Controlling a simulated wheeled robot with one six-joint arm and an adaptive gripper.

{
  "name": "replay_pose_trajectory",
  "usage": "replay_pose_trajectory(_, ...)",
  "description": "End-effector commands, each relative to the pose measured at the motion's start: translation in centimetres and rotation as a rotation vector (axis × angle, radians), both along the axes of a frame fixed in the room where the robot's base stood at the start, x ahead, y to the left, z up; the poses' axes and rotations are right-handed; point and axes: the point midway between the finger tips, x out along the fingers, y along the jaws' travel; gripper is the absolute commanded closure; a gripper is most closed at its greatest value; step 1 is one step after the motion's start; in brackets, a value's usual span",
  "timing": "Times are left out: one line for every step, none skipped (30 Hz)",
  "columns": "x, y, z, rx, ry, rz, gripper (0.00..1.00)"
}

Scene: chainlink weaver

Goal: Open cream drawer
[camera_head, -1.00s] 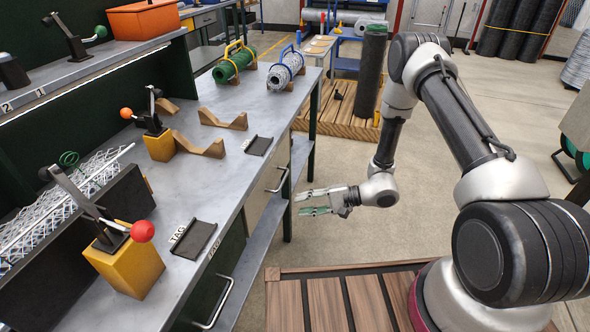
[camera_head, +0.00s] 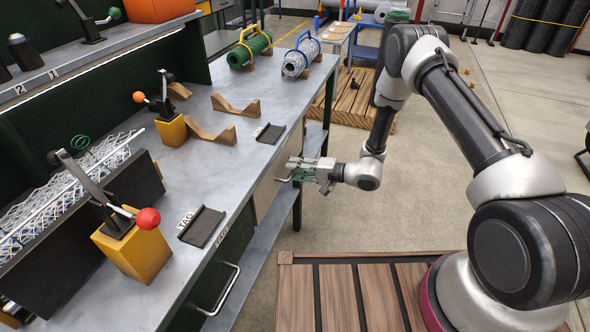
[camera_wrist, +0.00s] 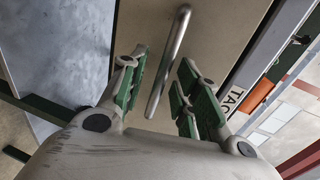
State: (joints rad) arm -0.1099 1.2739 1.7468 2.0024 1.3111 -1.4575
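The cream drawer (camera_head: 266,192) is in the bench's side, partly hidden by my gripper in the head view. Its plain beige front (camera_wrist: 215,45) fills the middle of the wrist view. Its metal bar handle (camera_wrist: 168,62) runs lengthwise between my fingers there. My gripper (camera_head: 291,170) is at the drawer front, and its green-padded fingers also show in the wrist view (camera_wrist: 162,72). The fingers are apart, one on each side of the handle, with gaps visible. I cannot tell exactly how deep the handle sits between them. The drawer looks closed.
A dark green drawer with a metal handle (camera_head: 225,288) is nearer in the same bench. The grey benchtop (camera_head: 225,165) carries yellow blocks with levers, wooden cradles and mesh rolls. A lower shelf (camera_head: 262,240) juts below the drawers. The floor right of the bench is open.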

Motion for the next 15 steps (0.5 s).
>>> replay_pose_trajectory(0.07, 0.25, -0.07, 0.000, 0.000, 0.001, 0.68)
replay_pose_trajectory(0.11, 0.34, -0.09, 0.000, 0.000, 0.000, 0.68)
replay_pose_trajectory(0.16, 0.41, -0.10, 0.000, 0.000, 0.000, 0.68)
replay_pose_trajectory(0.17, 0.44, -0.10, 0.000, 0.000, 0.000, 0.68)
replay_pose_trajectory(0.18, 0.44, -0.10, 0.000, 0.001, 0.000, 0.68)
replay_pose_trajectory(0.18, 0.43, -0.10, 0.000, 0.001, 0.000, 0.68)
replay_pose_trajectory(0.18, 0.43, -0.10, 0.000, 0.001, 0.000, 0.68)
replay_pose_trajectory(0.18, 0.43, -0.10, 0.000, 0.001, 0.000, 0.68)
replay_pose_trajectory(0.17, 0.43, -0.11, 0.000, 0.001, 0.000, 0.68)
replay_pose_trajectory(0.17, 0.42, -0.09, 0.000, 0.001, 0.000, 0.72)
replay_pose_trajectory(0.16, 0.42, -0.09, 0.000, 0.001, 0.000, 0.77)
replay_pose_trajectory(0.16, 0.42, -0.09, 0.000, 0.001, 0.000, 0.84)
replay_pose_trajectory(0.16, 0.42, -0.09, 0.000, 0.001, 0.000, 0.90)
replay_pose_trajectory(0.16, 0.42, -0.09, 0.000, 0.001, 0.000, 0.95)
replay_pose_trajectory(0.16, 0.41, -0.09, 0.000, 0.001, 0.000, 1.00)
